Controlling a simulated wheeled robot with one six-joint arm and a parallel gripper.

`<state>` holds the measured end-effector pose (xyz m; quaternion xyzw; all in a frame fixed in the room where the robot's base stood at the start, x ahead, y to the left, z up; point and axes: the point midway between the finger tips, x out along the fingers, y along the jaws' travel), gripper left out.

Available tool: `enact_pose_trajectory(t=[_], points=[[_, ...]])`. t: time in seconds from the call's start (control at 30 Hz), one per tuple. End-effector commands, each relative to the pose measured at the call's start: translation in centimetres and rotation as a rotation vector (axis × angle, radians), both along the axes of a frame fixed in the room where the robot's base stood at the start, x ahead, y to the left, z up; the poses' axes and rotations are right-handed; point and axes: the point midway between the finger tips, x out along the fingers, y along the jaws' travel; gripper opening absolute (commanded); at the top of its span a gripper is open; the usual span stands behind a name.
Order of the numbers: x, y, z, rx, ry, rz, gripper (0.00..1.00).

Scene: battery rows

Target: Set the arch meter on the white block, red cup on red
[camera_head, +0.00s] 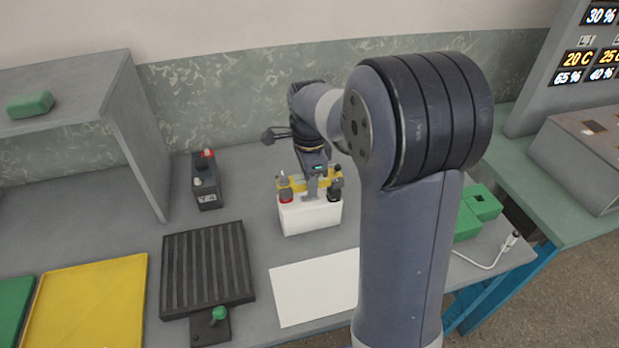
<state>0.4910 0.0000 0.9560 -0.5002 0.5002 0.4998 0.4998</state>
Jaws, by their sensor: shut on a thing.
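The arch meter (299,183) is a yellow bar with a red cup (286,195) at its left end and a black cup (334,192) at its right end. It is at the top of the white block (311,217), with the cups over the block's left and right ends. My gripper (312,187) comes down from above and is shut on the middle of the meter. I cannot tell whether the cups rest on the block. The block's terminals are hidden behind the cups, so their colours do not show clearly.
A dark battery (207,183) with a red terminal stands left of the block. A ribbed black tray (207,268), a green-knobbed switch (212,326) and a white sheet (312,288) lie nearer. Green blocks (481,204) stand right, partly behind my arm. A grey shelf (135,140) rises at left.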

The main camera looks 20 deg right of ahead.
Motion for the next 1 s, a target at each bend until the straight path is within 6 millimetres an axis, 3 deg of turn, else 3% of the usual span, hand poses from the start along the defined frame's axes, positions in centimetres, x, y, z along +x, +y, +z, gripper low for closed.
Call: enact_pose_trajectory(t=[0.37, 0.4, 0.67, 1.0], points=[[0.00, 0.00, -0.98, 0.000, 0.000, 0.000, 0.04], [0.00, 0.00, -0.86, 0.000, 0.000, 0.000, 0.39], [0.00, 0.00, -0.87, 0.000, 0.000, 0.000, 0.61], [0.03, 0.00, -0.27, 0.000, -0.001, 0.000, 0.62]])
